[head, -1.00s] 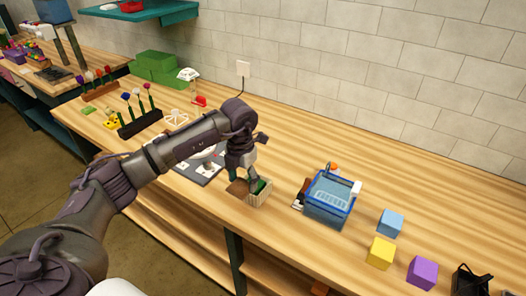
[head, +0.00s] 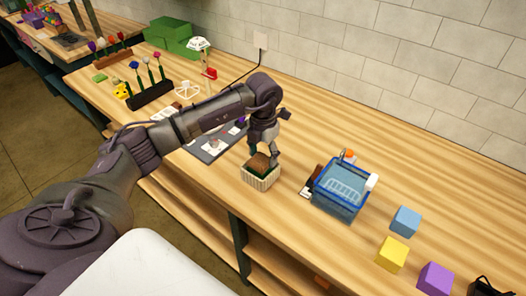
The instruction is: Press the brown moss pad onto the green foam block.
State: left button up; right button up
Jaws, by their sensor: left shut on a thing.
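The brown moss pad (head: 259,161) is held by my left gripper (head: 264,152), whose fingers are shut on it. The pad is over a small pale ribbed basket (head: 262,180). Part of the green foam block (head: 249,173) shows inside the basket, below the pad's edge. The pad covers much of the block. I cannot tell whether the pad touches the block. My right gripper is not in view.
A blue basket (head: 340,191) stands to the right, with blue (head: 405,221), yellow (head: 392,254) and purple (head: 436,279) cubes beyond it. A dark grey mat (head: 212,150) lies behind the arm. A black flower rack (head: 150,97) stands to the left.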

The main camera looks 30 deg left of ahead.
pick_arm(q)
jog(key=shift+f, duration=0.2)
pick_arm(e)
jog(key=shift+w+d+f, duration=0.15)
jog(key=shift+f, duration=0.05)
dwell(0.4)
pick_arm(q)
jog(key=shift+f+b, duration=0.2)
jog(key=shift+b, duration=0.1)
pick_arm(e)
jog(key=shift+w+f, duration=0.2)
pick_arm(q)
jog(key=o, duration=0.9)
jog(key=shift+c, duration=0.2)
jog(key=shift+o, duration=0.7)
jog(key=shift+r, duration=0.15)
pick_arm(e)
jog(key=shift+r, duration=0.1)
